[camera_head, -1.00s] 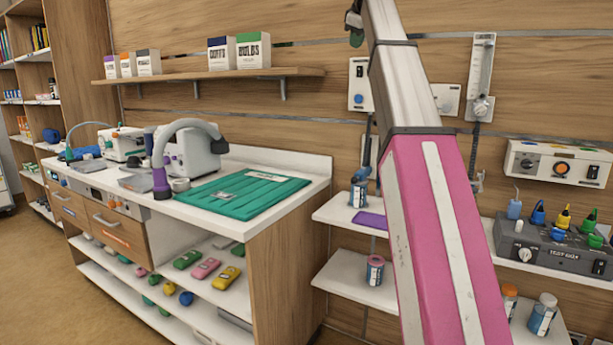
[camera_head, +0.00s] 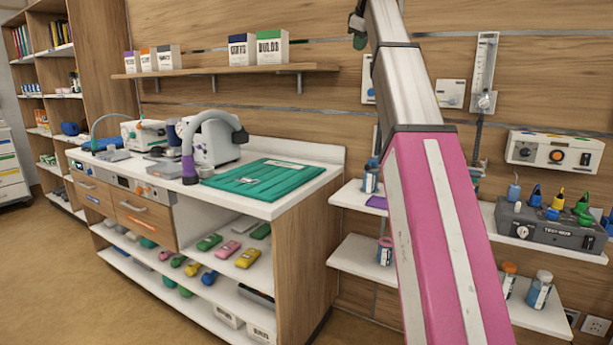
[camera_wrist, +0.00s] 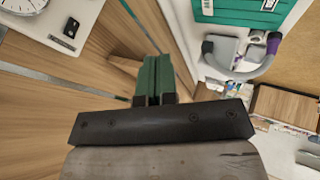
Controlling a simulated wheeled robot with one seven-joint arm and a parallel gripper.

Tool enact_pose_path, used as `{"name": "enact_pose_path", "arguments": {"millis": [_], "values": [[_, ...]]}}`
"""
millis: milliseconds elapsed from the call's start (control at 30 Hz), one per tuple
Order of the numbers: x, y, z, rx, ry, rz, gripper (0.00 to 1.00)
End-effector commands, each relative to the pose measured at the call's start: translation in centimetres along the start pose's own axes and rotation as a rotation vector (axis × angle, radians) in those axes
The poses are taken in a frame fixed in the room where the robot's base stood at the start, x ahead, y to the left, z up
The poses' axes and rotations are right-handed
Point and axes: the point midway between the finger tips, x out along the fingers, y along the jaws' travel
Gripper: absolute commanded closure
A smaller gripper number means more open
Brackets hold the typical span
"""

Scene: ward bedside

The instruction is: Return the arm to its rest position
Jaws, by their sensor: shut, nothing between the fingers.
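My arm, with a pink link and a silver-grey link, rises through the right half of the head view. A small dark green part at its upper end, left of the silver link, appears to be my gripper (camera_head: 357,32). In the wrist view my gripper (camera_wrist: 156,62) shows as two green fingers on dark mounts, closed together and empty. The fingers are in front of the wooden wall panels, with the counter beyond to the right. Nothing touches the fingertips that I can see.
A white-topped counter (camera_head: 230,208) holds a green mat (camera_head: 268,180) and devices, with colored items on shelves below. A wall shelf (camera_head: 215,71) carries boxes. Right of my arm, a test box (camera_head: 548,228) stands on a low shelf. Open floor (camera_head: 45,270) lies left.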

Motion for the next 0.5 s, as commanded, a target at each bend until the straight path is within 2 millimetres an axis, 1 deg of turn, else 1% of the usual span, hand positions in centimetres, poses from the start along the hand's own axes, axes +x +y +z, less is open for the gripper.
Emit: {"name": "enact_pose_path", "arguments": {"millis": [167, 267, 367, 467, 500], "values": [[2.7, -0.7, 0.8, 0.025, -0.012, -0.012, 1.0], [4.7, -1.2, 1.5, 0.043, -0.022, -0.022, 1.0], [7.0, -1.9, 2.2, 0.066, -0.033, -0.032, 1.0], [9.9, -2.9, 3.3, 0.095, -0.047, -0.044, 1.0], [11.3, -3.3, 3.8, 0.108, -0.055, -0.051, 1.0]]}}
